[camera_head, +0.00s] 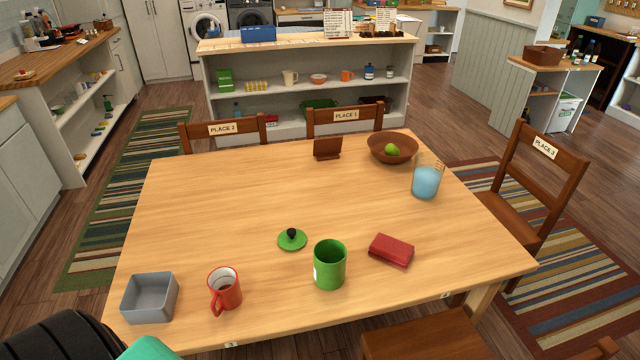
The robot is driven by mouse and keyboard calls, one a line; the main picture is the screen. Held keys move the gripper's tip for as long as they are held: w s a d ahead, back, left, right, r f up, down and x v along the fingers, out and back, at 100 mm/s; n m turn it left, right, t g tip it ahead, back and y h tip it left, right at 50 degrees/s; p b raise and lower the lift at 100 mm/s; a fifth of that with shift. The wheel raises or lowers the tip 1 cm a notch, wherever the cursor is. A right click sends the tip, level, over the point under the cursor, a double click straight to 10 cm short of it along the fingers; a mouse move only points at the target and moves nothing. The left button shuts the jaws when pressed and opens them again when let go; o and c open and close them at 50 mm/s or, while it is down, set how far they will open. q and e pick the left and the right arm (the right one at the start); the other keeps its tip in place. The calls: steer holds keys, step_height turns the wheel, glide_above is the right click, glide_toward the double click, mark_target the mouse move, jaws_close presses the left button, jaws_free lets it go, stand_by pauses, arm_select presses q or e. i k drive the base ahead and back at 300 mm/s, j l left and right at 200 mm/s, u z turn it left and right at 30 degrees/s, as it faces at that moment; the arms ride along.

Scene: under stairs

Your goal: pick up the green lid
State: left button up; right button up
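The green lid (292,240) lies flat on the wooden table, with a small black knob on top. It is a round disc, apart from the things around it. An open green canister (329,265) stands upright just right of the lid and nearer to me. Neither gripper's fingers show in this view. A black and teal part at the lower left corner looks like part of my own arm, well away from the lid.
A red mug (225,289) and a grey square box (150,298) stand left of the canister. A red wallet-like block (391,250) lies right. A brown bowl (392,148) with green fruit and a blue jar (426,182) stand farther back. The table's left middle is clear.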

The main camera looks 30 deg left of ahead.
mark_target(291, 239)
steer(key=u, duration=1.2)
